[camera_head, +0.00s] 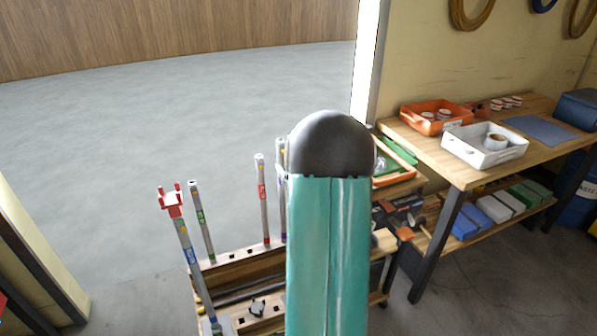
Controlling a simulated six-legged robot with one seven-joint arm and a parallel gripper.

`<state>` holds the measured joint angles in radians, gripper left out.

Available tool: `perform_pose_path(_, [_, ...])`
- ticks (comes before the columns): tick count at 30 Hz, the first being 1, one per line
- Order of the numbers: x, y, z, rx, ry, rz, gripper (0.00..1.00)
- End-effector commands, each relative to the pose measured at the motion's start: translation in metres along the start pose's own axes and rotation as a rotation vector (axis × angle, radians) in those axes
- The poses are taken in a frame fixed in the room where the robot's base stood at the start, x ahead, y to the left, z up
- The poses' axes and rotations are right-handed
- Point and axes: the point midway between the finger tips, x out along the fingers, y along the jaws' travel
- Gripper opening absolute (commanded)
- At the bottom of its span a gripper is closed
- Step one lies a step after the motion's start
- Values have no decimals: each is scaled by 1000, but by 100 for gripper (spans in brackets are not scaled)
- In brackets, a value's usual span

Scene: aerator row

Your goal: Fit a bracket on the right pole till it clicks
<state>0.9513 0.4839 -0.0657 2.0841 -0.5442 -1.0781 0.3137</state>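Several grey poles stand in a wooden rack (237,262). The front left pole (189,254) has a blue label and carries a red and white bracket (172,202) on its top. A green-labelled pole (201,222) and a red-labelled pole (263,203) have no bracket on top. Another pole (282,205), just left of my teal arm, is partly covered by it. I cannot tell whether other poles stand behind the arm. My gripper is not in view; only a teal arm link with a dark rounded end shows, across the middle.
A workbench (432,152) at the right holds an orange bin (408,121), a white bin (510,152) with a roll, and small red and white pieces (506,103). An orange tray (404,179) sits beside my arm. Open grey floor (130,130) lies behind the rack.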

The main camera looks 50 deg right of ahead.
Motion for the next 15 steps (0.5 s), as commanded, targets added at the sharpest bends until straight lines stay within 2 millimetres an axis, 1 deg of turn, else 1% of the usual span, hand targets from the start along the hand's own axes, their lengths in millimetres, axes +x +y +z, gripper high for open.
perform_pose_path(5, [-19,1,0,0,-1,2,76])
perform_pose_path(8, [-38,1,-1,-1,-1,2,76])
perform_pose_path(15, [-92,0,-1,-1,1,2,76])
